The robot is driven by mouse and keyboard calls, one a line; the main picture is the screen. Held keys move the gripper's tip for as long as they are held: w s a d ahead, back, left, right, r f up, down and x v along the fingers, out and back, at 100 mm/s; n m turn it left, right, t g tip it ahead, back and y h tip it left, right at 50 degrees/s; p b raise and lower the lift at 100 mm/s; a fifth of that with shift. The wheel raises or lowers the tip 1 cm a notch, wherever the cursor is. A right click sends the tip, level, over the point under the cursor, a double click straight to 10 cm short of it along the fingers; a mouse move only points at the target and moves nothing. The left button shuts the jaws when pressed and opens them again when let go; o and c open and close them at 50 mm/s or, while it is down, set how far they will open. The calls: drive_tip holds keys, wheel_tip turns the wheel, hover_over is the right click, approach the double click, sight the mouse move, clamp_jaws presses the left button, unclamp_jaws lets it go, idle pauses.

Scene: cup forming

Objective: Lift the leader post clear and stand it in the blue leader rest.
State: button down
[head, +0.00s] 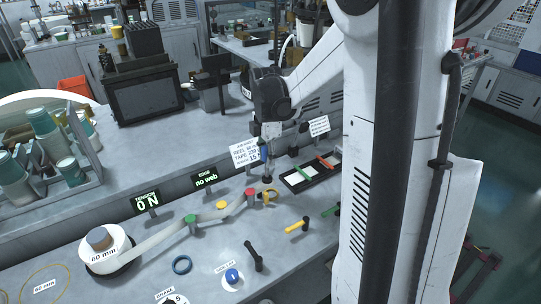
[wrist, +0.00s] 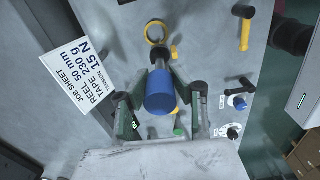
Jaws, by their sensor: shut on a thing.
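My gripper (head: 266,158) is shut on a post with a blue cylindrical top (wrist: 165,95), held between the two fingers in the wrist view. The post's grey shaft (wrist: 159,62) points down to the table. In the head view the post's dark lower end (head: 267,179) is just above or at a yellow ring (head: 270,196); I cannot tell whether they touch. The yellow ring (wrist: 155,32) also shows beyond the post in the wrist view. A blue ring (head: 181,264), possibly the leader rest, lies at the front of the table, left of my gripper.
A white tape runs from the reel (head: 105,250) past green (head: 191,221), yellow (head: 221,205) and red (head: 250,192) rollers. A blue knob (head: 232,276), a black lever (head: 254,256) and a yellow-handled tool (head: 298,225) stand in front. A black tray (head: 299,184) is right.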

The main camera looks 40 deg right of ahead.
drive_tip(key=shift+s+a+b, duration=0.35)
drive_tip(key=shift+s+a, duration=1.35)
drive_tip(key=shift+a, duration=6.8)
drive_tip(key=shift+s+a+b, duration=0.35)
drive_tip(key=shift+s+a, duration=1.35)
drive_tip(key=shift+a, duration=6.75)
wheel_tip(320, 180, down, 6)
drive_tip(key=b, duration=0.5)
drive_tip(key=shift+f, duration=0.2)
drive_tip(key=shift+d+f+b, duration=0.1)
drive_tip(key=shift+f+b, duration=0.35)
drive_tip(key=shift+b, duration=0.1)
